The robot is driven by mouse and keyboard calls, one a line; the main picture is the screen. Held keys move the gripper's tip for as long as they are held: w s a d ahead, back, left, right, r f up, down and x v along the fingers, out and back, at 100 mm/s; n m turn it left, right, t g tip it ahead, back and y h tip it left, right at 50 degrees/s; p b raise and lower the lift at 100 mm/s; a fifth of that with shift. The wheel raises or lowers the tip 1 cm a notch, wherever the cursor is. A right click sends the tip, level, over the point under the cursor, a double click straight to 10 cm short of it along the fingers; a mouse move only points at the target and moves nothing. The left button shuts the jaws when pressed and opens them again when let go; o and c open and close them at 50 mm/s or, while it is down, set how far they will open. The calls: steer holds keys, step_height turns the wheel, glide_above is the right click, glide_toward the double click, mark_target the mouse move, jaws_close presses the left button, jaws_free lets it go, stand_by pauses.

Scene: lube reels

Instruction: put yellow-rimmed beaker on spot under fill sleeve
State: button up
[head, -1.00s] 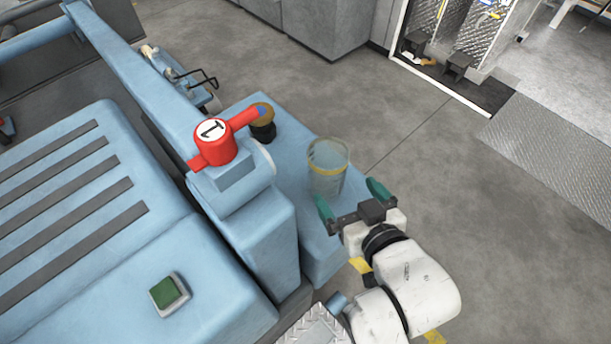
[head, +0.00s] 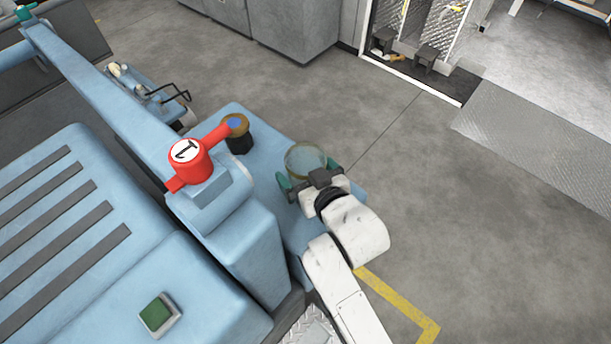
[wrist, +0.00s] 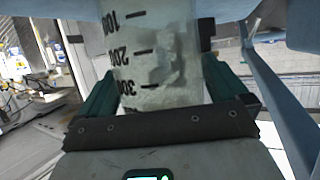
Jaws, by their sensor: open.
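The clear beaker with a yellowish rim (head: 305,160) stands on the light blue ledge (head: 262,138), right of the post with the red handle. My gripper (head: 309,176) is open, with its green fingers on either side of the beaker. In the wrist view the beaker (wrist: 160,60) fills the gap between the fingers, with its 100, 200 and 300 marks showing. Small gaps seem to remain, and contact is unclear.
The red handle (head: 203,160) marked 1 sits on the blue post. A green button (head: 158,313) is on the blue machine. Open floor (head: 430,200) lies to the right.

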steer(key=c, duration=1)
